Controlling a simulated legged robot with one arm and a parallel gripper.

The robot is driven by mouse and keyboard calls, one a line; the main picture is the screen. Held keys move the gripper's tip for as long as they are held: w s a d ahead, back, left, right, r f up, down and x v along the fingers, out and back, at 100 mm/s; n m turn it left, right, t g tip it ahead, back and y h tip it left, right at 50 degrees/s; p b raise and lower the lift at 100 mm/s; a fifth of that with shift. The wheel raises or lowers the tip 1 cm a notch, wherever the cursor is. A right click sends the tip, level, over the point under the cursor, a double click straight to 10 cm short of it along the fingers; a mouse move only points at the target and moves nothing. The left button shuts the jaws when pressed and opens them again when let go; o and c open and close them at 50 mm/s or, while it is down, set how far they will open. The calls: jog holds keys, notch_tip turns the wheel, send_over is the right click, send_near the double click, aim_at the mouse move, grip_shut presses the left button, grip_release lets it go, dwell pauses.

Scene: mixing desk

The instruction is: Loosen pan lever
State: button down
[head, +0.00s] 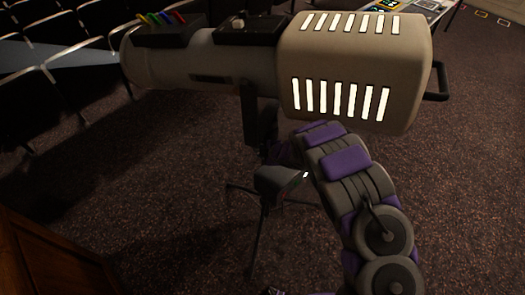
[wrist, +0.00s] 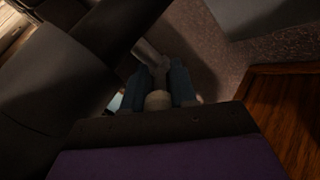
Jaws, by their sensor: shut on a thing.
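The spotlight (head: 205,57) is a large beige lamp with glowing vents, held by a dark yoke (head: 249,115) on a tripod stand (head: 260,232) in the head view. In the wrist view, my gripper (wrist: 161,78) has its two blue-grey fingers closed around a grey piece, which I take to be the pan lever (wrist: 148,54). A pale rounded part shows between the fingers, nearer the wrist. In the head view my arm reaches in under the lamp from the right. The fingers and the lever cannot be made out there.
Rows of dark seats (head: 45,75) stand at the left. A wooden panel (head: 45,262) is at the lower left and also shows at the right of the wrist view (wrist: 285,110). A desk with coloured items (head: 410,8) is at the top right. Carpet around the tripod is clear.

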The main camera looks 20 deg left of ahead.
jog(key=shift+a+r, duration=0.1)
jog(key=c, duration=0.9)
grip_release()
jog(key=shift+w+b, duration=0.1)
jog(key=shift+b, duration=0.5)
